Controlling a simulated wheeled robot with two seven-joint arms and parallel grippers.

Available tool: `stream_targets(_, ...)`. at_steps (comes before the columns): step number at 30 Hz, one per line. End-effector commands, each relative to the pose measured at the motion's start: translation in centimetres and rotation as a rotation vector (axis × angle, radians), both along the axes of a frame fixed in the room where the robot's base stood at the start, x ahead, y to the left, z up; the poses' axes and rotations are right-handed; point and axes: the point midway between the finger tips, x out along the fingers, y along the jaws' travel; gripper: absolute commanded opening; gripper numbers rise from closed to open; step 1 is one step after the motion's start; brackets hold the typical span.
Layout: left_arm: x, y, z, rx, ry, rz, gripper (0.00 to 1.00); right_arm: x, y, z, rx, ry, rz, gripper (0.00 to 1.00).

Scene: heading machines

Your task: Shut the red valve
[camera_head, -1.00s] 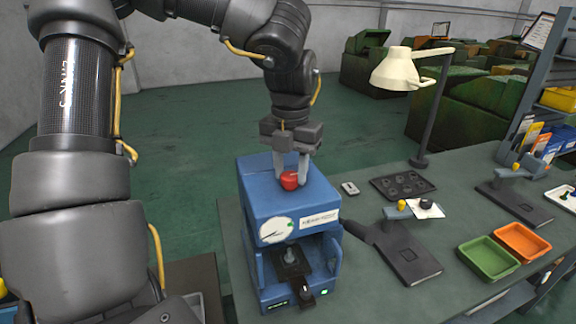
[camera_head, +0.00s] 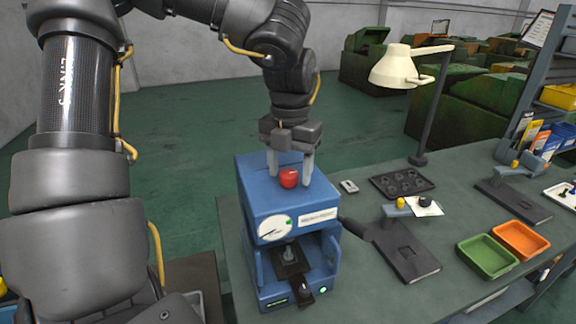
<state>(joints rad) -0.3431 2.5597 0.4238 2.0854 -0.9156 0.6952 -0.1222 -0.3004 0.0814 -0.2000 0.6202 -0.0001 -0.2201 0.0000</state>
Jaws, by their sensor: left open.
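The red valve (camera_head: 289,178) is a small round red knob on top of the blue machine (camera_head: 256,205). The machine has a dial gauge (camera_head: 273,230) and a white label on its front. My left gripper (camera_head: 290,176) points down over the machine top. Its two fingers stand open, one on each side of the knob, with gaps visible between them and it. My right gripper is not in view.
The machine stands on a grey-green workbench (camera_head: 370,285). To its right are a dark tray (camera_head: 402,183), a dark fixture (camera_head: 408,252), a lamp (camera_head: 396,68), a green bin (camera_head: 487,257) and an orange bin (camera_head: 520,239). Open floor lies behind.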

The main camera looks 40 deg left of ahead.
Motion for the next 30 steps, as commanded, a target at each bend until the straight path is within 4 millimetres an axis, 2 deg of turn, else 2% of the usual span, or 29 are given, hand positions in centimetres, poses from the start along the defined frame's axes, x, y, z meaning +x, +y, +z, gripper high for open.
stream_targets(5,0.1,0.0,0.5,0.001,-0.003,0.000,0.58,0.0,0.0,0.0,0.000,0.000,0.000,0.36)
stream_targets(8,0.2,0.0,1.7,0.000,-0.005,0.001,0.58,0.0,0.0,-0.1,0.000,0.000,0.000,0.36)
stream_targets(15,0.3,0.0,6.8,-0.001,-0.004,0.002,0.58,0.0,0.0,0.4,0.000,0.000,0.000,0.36)
stream_targets(21,0.4,0.0,9.8,0.000,-0.002,0.001,0.58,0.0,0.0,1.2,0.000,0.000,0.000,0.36)
stream_targets(30,0.3,0.0,10.8,0.000,0.001,0.000,0.58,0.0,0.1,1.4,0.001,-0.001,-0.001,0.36)
